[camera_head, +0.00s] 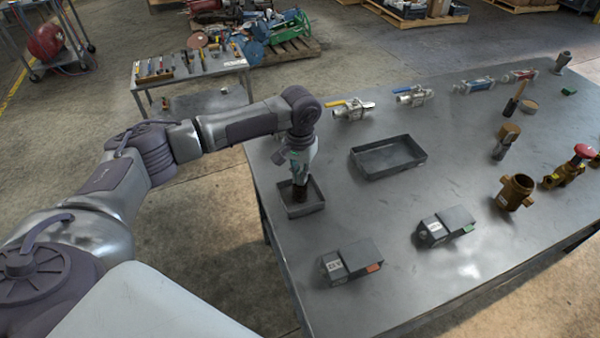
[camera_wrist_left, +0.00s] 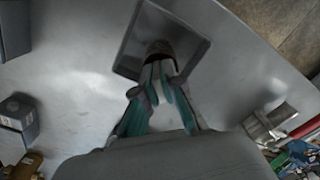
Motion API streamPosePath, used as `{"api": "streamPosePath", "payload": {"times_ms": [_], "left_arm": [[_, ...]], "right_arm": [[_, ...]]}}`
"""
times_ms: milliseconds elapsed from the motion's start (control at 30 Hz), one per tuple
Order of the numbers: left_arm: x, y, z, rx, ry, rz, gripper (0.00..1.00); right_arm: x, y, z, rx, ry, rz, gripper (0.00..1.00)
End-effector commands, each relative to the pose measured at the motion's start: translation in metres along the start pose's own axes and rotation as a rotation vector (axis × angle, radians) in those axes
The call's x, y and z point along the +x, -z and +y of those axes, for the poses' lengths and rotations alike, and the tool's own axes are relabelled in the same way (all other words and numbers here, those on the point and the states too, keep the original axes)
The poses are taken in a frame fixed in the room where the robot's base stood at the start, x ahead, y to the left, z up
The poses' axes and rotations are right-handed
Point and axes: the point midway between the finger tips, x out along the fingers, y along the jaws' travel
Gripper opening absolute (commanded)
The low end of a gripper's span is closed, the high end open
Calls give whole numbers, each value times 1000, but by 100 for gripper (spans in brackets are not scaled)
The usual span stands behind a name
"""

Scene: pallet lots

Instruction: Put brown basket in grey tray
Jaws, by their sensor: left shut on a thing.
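A small brown round piece, which I take for the brown basket (camera_wrist_left: 160,47), is between the fingertips of my left gripper (camera_wrist_left: 165,75). In the head view the left gripper (camera_head: 299,177) points down over the small grey tray (camera_head: 311,208) at the table's left edge. The brown basket shows dark there (camera_head: 299,194), within the tray's outline. In the wrist view the tray (camera_wrist_left: 200,47) surrounds the piece. I cannot tell whether the piece touches the tray floor. The fingers hide part of it. My right gripper is not in view.
A larger grey tray (camera_head: 388,160) lies empty to the right. Two grey boxes (camera_head: 351,262) (camera_head: 446,226) stand nearer the front. Valves (camera_head: 351,110) line the back, and a brass fitting (camera_head: 515,192) stands at right. Bare table lies between them.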

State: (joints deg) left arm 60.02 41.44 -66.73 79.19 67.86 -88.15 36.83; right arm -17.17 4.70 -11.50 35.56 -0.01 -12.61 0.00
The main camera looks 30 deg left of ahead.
Motion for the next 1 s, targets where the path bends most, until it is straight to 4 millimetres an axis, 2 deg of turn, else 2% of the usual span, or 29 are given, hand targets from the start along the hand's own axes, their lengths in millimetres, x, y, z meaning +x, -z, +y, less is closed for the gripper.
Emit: {"api": "streamPosePath", "payload": {"times_ms": [200,233,300,367,400,767,867,1000], "left_arm": [[2,0,1,0,0,-1,0],[3,0,1,1,0,0,9],[3,0,0,1,0,0,21],[3,0,0,1,0,0,31],[3,0,0,1,0,0,32],[-3,1,0,0,0,2,32],[-16,1,0,1,-1,3,32],[-45,1,1,2,-2,5,32]], "right_arm": [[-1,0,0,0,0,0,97],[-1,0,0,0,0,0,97],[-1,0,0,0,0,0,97],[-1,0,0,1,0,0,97],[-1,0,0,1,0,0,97],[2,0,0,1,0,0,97],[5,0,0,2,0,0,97],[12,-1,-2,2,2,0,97]]}}
